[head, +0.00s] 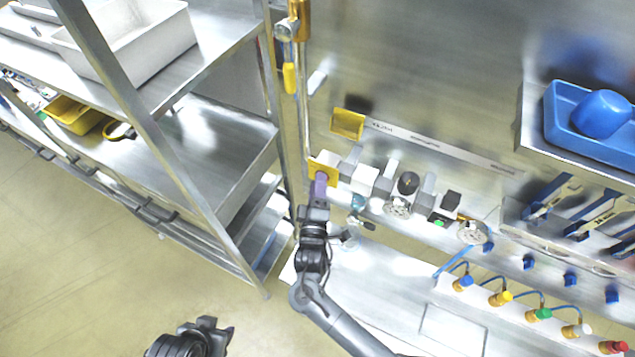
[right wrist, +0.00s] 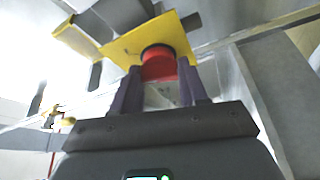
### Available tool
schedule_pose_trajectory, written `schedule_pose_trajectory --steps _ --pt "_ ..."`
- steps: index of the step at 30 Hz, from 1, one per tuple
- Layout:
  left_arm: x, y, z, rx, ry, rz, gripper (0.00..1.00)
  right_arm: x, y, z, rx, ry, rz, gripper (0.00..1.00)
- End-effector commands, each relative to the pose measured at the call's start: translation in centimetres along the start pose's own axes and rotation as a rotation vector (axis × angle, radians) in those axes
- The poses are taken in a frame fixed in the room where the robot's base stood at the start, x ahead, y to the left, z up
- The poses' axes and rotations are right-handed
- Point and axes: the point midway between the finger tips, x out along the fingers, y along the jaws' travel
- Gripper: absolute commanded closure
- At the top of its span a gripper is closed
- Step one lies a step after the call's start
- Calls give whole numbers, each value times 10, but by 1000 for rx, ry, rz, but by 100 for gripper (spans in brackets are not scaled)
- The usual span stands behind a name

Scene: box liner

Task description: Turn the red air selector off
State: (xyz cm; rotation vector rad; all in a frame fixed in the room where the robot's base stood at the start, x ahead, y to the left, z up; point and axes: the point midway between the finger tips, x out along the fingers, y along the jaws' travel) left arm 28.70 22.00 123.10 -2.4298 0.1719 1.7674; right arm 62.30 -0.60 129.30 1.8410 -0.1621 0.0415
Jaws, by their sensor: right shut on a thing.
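The red air selector (right wrist: 158,62) is a round red knob on a yellow plate (right wrist: 118,50) in the right wrist view. The yellow plate also shows in the head view (head: 325,167), where the knob is hidden behind the fingers. My right gripper (head: 319,187) has purple fingers and reaches up to the plate from below. It is shut on the red knob, with one finger on each side. My left gripper (head: 217,328) is low at the bottom of the head view, far from the selector, and its jaw opening is unclear.
White and grey blocks with a round gauge (head: 398,206) stand close right of the selector. A yellow-handled valve (head: 289,78) hangs on a pipe above. A metal shelf rack (head: 245,165) stands to the left. Several coloured fittings (head: 501,299) line the lower right.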

Motion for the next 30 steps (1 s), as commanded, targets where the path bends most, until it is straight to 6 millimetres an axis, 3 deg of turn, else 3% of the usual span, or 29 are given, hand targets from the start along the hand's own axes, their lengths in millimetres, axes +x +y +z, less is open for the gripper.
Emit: schedule_pose_trajectory --steps 30 --pt "0 0 0 -1 0 1 57 1 3 -2 -850 0 -352 88"
